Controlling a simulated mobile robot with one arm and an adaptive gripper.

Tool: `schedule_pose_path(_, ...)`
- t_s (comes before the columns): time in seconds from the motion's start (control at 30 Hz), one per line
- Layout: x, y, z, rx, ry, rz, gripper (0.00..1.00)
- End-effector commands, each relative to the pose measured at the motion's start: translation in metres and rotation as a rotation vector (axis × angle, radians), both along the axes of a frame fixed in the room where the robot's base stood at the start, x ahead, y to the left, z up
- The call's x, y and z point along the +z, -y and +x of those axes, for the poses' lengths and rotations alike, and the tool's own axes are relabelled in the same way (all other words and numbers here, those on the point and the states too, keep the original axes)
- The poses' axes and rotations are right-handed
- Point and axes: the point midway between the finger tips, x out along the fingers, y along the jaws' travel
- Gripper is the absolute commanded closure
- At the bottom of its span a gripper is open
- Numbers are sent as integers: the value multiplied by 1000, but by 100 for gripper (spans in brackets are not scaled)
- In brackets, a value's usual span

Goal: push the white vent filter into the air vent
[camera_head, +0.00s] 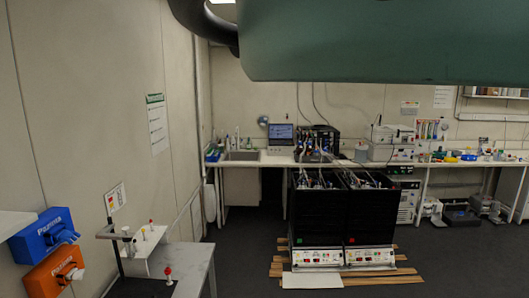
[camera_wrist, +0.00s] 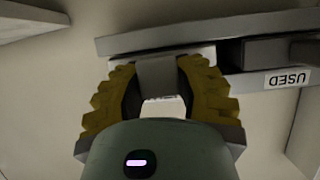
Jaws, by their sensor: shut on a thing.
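In the wrist view my gripper (camera_wrist: 158,68), with yellow ribbed finger pads, is shut on a pale grey piece (camera_wrist: 158,78). The piece spans the space between the two fingertips. I cannot tell whether it is the white vent filter. A lighter patch shows below it, between the fingers. My gripper does not show in the head view. I cannot make out the air vent in either view. Two black bioreactor units (camera_head: 343,216) with tubes on top stand on wooden slats on the floor in the head view.
At left are a small table (camera_head: 188,264), a blue box (camera_head: 38,238) and an orange box (camera_head: 52,275). A long bench (camera_head: 262,159) lines the back wall.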

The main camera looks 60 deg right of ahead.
Motion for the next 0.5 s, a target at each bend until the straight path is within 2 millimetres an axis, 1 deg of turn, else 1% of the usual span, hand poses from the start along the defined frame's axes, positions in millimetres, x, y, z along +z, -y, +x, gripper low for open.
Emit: schedule_pose_path(0.5, 1, 5, -9, 1, 4, 2, 100)
